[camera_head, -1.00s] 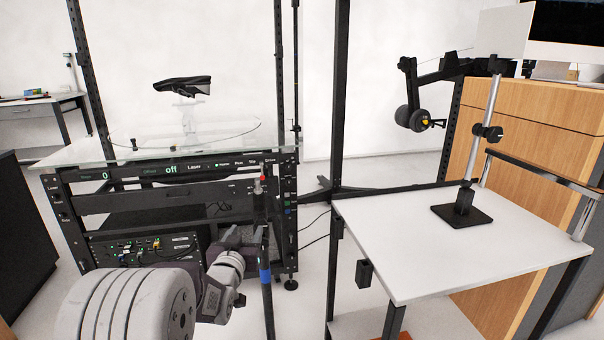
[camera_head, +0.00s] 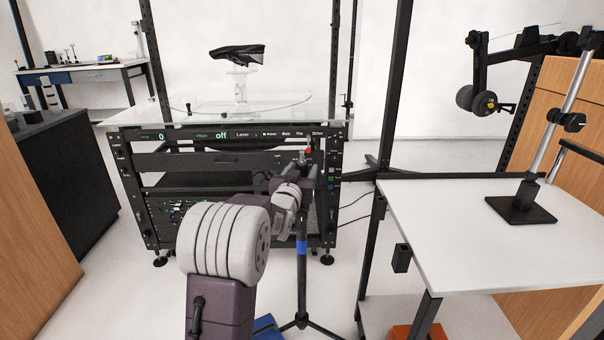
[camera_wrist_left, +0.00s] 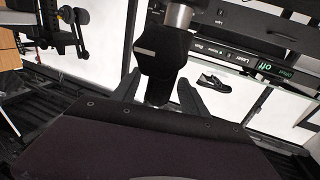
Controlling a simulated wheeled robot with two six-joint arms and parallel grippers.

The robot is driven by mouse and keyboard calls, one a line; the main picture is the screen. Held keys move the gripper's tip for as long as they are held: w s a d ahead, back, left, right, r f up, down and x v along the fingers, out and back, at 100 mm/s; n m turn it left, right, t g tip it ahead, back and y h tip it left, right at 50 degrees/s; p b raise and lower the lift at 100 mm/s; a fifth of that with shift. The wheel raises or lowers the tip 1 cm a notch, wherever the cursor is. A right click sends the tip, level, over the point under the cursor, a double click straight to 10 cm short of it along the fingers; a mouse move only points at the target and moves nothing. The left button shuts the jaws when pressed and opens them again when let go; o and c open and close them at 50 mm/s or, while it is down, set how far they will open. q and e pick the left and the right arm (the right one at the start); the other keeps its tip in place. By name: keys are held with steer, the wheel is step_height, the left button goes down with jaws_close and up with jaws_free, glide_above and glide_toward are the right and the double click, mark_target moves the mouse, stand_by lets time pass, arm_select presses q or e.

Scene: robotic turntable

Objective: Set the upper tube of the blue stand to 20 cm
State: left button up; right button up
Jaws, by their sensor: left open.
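The blue stand (camera_head: 302,246) is a thin black tripod with a blue band, upright on the floor before the turntable rack. The left gripper is open at the stand's upper section. In the left wrist view, a black collar-like part (camera_wrist_left: 160,58) with a silver tube (camera_wrist_left: 179,14) lies between the open fingers (camera_wrist_left: 160,97). I cannot tell whether the fingers touch it. No scale is readable. My right gripper is not in view.
The turntable rack (camera_head: 225,160) stands close behind the stand, with a dark shoe (camera_head: 237,54) above its glass top. A white table (camera_head: 450,225) with a black-based post (camera_head: 520,210) is at right. A dark cabinet (camera_head: 65,180) is at left, with clear floor between.

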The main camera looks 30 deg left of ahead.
arm_select(q)
jaws_close()
stand_by(1.4)
